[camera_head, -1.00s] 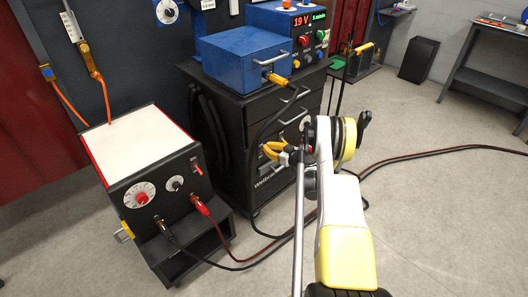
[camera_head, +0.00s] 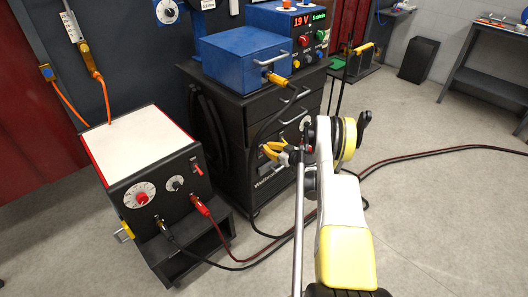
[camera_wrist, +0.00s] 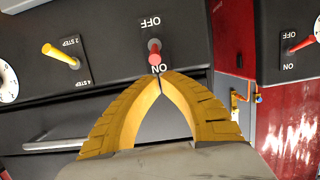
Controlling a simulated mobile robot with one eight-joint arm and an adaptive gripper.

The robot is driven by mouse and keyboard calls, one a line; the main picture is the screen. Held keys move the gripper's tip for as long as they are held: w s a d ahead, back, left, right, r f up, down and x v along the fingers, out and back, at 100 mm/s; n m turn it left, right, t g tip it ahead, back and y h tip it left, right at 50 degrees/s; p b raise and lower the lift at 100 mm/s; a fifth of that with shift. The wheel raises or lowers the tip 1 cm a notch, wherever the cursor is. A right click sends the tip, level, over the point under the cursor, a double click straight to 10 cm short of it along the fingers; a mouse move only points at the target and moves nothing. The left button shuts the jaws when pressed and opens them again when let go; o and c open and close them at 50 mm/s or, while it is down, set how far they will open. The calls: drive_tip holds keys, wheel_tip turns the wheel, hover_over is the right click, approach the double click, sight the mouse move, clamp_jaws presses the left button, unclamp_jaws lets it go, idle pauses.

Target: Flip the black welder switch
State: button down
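The black welder (camera_head: 235,130) stands in the middle of the head view. In the wrist view its dark panel (camera_wrist: 110,25) appears upside down. The red-tipped welder switch (camera_wrist: 155,56) sits between the OFF label above and the ON label below; its lever points toward the ON side of the picture. My gripper (camera_wrist: 160,78) is shut and empty, its yellow fingertips touching each other just below the switch and over the ON label's edge. Contact with the lever cannot be told. In the head view my gripper (camera_head: 275,149) is at the welder's front, where the switch is hidden.
A yellow 2 STEP/4 STEP lever (camera_wrist: 50,50) is left of the switch. A white-topped red welder (camera_head: 140,145) stands to the left; its own ON/OFF switch (camera_wrist: 302,43) shows at right. A blue box (camera_head: 240,60) sits on the black welder. Cables (camera_head: 265,250) lie on the floor.

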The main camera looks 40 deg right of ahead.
drive_tip(key=v, duration=0.7)
drive_tip(key=shift+f, duration=0.25)
drive_tip(key=shift+r, duration=0.1)
idle(0.4)
